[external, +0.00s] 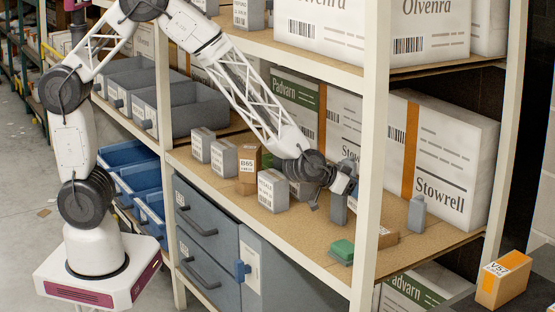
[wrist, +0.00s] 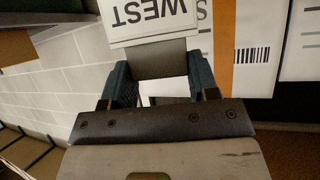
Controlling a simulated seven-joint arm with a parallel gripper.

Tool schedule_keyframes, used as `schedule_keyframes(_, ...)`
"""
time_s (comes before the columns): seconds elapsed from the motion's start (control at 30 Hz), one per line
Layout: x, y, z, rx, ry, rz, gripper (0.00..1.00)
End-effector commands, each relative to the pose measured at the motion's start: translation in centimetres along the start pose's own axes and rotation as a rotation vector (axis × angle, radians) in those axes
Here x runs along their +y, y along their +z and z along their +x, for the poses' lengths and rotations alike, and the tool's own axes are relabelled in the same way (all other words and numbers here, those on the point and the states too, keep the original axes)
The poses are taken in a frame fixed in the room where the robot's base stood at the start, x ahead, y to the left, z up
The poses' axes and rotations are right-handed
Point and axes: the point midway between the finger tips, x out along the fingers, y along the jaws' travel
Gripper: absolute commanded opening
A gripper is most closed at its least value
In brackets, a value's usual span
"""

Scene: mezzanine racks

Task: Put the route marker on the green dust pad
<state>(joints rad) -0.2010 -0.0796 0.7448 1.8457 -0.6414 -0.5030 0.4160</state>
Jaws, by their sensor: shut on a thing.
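The route marker, a grey block with a white plate reading "WEST" (wrist: 150,18), is between my fingers in the wrist view. My gripper (wrist: 160,85) is shut on its grey part. In the external view my gripper (external: 334,187) is over the middle shelf, with the grey marker (external: 339,210) hanging below it, roughly upright. I cannot tell whether its lower end touches the shelf. The green dust pad (external: 342,250) lies near the shelf's front edge, nearer the camera than the marker and apart from it. The pad is not seen in the wrist view.
A white rack post (external: 371,150) stands just right of the pad and gripper. Small boxes (external: 272,190) stand left of the gripper. A small brown box (external: 387,237) and a grey bottle-like item (external: 417,213) are to the right. Large Stowrell cartons (external: 455,150) stand behind.

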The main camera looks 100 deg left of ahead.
Motion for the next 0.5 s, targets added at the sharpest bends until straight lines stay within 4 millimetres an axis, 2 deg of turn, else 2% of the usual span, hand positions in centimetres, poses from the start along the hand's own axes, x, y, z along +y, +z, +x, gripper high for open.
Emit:
schedule_keyframes(0.03, 0.6, 0.4, -1.4, 0.001, 0.011, 0.006, 0.32)
schedule_keyframes(0.2, 2.1, 2.2, -5.8, 0.0, 0.044, 0.023, 0.32)
schedule_keyframes(0.5, 3.8, 5.8, -13.4, 0.0, 0.101, 0.056, 0.32)
